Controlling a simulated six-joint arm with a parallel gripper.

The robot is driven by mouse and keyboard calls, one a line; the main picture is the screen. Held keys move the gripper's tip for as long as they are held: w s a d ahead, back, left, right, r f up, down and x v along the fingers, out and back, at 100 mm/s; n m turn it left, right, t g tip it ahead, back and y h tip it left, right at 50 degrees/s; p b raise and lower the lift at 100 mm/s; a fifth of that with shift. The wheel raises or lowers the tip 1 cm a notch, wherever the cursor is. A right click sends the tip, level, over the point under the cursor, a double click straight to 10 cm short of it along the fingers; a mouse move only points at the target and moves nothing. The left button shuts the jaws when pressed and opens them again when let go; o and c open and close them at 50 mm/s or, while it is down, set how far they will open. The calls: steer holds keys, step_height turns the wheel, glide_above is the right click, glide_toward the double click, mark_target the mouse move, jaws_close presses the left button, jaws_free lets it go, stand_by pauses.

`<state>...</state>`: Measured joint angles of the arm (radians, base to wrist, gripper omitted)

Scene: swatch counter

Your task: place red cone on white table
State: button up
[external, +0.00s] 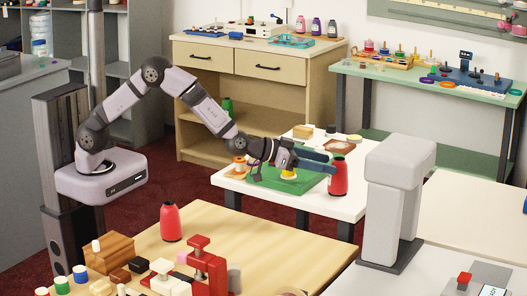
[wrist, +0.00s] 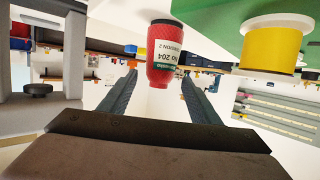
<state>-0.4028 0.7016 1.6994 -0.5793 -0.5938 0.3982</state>
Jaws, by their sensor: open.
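A red cone (external: 338,177) with a dark top stands upright on the white table (external: 345,206), at the right of the green mat (external: 262,180). My gripper (external: 331,163) is low over the mat, with its fingers open and pointing right at the cone. In the wrist view, where the scene appears upside down, the labelled red cone (wrist: 164,50) shows between the open fingers (wrist: 160,82), near their tips. I see no finger touching it. A second red cone (external: 170,222) stands on the wooden table (external: 215,217) in front.
A yellow spool (wrist: 271,48) stands on the mat near my gripper; it also shows in the external view (external: 289,175). An orange-and-white spool (external: 239,167) is at the left. A grey pillar (external: 393,200) rises right of the white table. Red clamps (external: 200,262) and blocks crowd the wooden table's front.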

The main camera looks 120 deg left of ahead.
steer(key=shift+b+v, duration=0.4)
steer(key=shift+v, duration=2.95)
steer(key=d+m+h+p, duration=0.2)
steer(key=d+m+h, duration=0.4)
steer(key=d, duration=0.7)
steer(key=s+d+m+g+h+p, duration=0.2)
steer(key=s+d+m+g+h, duration=0.3)
steer(key=s+d, duration=0.6)
steer(key=s+d+f+m+g+y, duration=0.1)
steer(key=s+d+m+g, duration=0.1)
steer(key=s, duration=0.4)
steer(key=s+d+m+g+y, duration=0.1)
steer(key=s+m, duration=0.2)
steer(key=s, duration=0.4)
steer(key=s+d+f+n+g+b, duration=0.25)
steer(key=s+f+n+b, duration=0.25)
steer(key=s+f+n, duration=0.55)
step_height(320, 180, up, 25)
steer(key=w+m+p, duration=0.2)
steer(key=m+p, duration=0.1)
steer(key=p, duration=2.3)
steer(key=shift+h, duration=0.4)
